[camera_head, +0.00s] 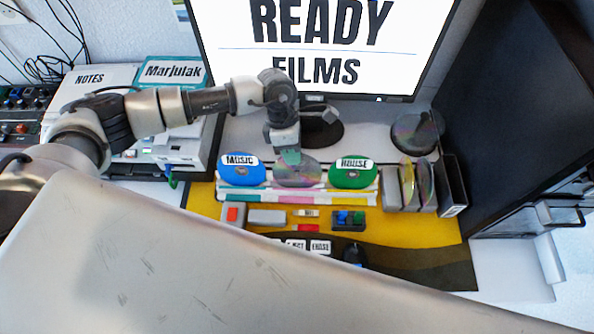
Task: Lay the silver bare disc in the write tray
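A silver bare disc (300,175) stands leaning in a white rack (298,196), between a blue disc labelled MUSIC (240,172) and a green disc labelled HOUSE (352,175). My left gripper (290,157) points down over the silver disc's upper edge and overlaps it in the picture. Its fingers are seen nearly edge-on, so I cannot tell whether they grip the disc. A write tray cannot be clearly made out; a white machine (188,152) stands left of the rack. My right gripper is not in view.
A monitor (330,52) stands behind the rack. More discs (425,185) stand in holders at the right, and another silver disc (415,132) lies behind them. Small boxes and keys sit on the yellow mat (400,225). A large pale surface fills the foreground.

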